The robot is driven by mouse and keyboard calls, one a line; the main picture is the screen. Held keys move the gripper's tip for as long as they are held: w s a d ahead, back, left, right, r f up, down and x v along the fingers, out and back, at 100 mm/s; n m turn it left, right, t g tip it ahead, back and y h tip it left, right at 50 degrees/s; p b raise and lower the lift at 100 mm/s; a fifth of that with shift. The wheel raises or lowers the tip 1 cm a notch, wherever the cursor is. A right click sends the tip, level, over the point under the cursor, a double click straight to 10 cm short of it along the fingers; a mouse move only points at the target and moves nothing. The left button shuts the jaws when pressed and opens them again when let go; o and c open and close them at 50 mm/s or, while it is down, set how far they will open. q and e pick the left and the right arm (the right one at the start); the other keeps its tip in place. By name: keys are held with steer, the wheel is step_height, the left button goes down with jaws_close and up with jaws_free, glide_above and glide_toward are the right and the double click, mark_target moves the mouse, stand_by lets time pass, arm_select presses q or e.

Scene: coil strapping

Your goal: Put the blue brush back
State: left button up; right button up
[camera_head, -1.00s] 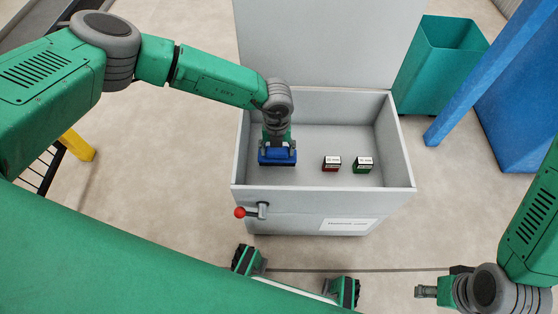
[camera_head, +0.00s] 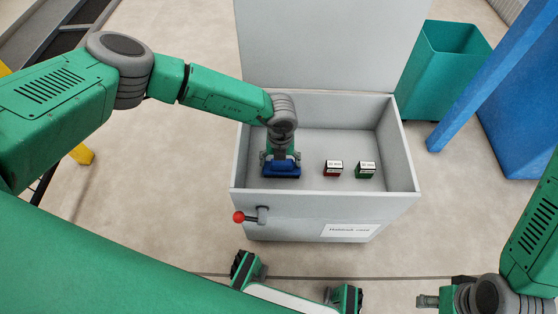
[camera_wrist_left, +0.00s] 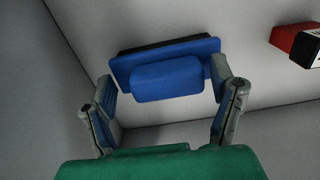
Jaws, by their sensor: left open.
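The blue brush (camera_head: 281,170) is inside the open grey case, at its left front. In the left wrist view the brush (camera_wrist_left: 165,80) lies with its raised handle block toward me. My left gripper (camera_head: 280,158) is right over it, pointing down into the case. Its fingers (camera_wrist_left: 163,92) are spread wide at both ends of the brush, with gaps beside the handle block. The grey case (camera_head: 285,204) stands with its lid up. My right gripper (camera_head: 425,300) is at the lower right, far from the case; its jaws are too small to judge.
A red box (camera_head: 333,169) and a green box (camera_head: 366,170) sit to the right of the brush in the case. A red-knobbed latch (camera_head: 239,217) sticks out in front. A teal bin (camera_head: 440,70) and a blue post (camera_head: 490,80) stand at the right.

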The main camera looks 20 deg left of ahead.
arm_select(q)
steer(key=r, duration=0.1)
steer(key=r+p, duration=0.1)
steer(key=r, duration=0.1)
steer(key=r+p, duration=0.1)
steer(key=r, duration=0.1)
steer(key=shift+w+d, duration=0.1)
steer(key=shift+d, duration=0.3)
step_height(320, 180, up, 7)
steer(key=p, duration=0.2)
steer(key=shift+a+p, duration=0.15)
steer(key=shift+p, duration=0.15)
steer(key=shift+a, duration=0.2)
